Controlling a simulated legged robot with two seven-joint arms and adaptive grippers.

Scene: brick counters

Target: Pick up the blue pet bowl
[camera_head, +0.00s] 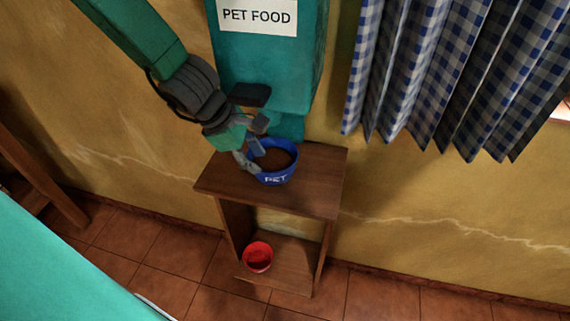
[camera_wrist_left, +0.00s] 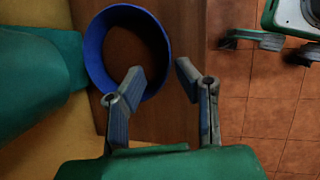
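The blue pet bowl (camera_head: 278,171) stands upright on the top of a small wooden stand (camera_head: 320,190), with brown content inside and "PET" on its front. My left gripper (camera_head: 252,156) is at the bowl's left side in the head view. In the left wrist view its two fingers (camera_wrist_left: 160,72) are apart, one over the inside of the bowl (camera_wrist_left: 92,50) and the other outside it. The near rim lies between them, with a visible gap to the outer finger. Whether a finger touches the bowl I cannot tell.
A teal pet food dispenser (camera_head: 265,60) stands right behind the bowl. A red bowl (camera_head: 258,257) sits on the stand's lower shelf. A blue checked curtain (camera_head: 450,75) hangs to the right. The tiled floor (camera_head: 385,295) in front is clear.

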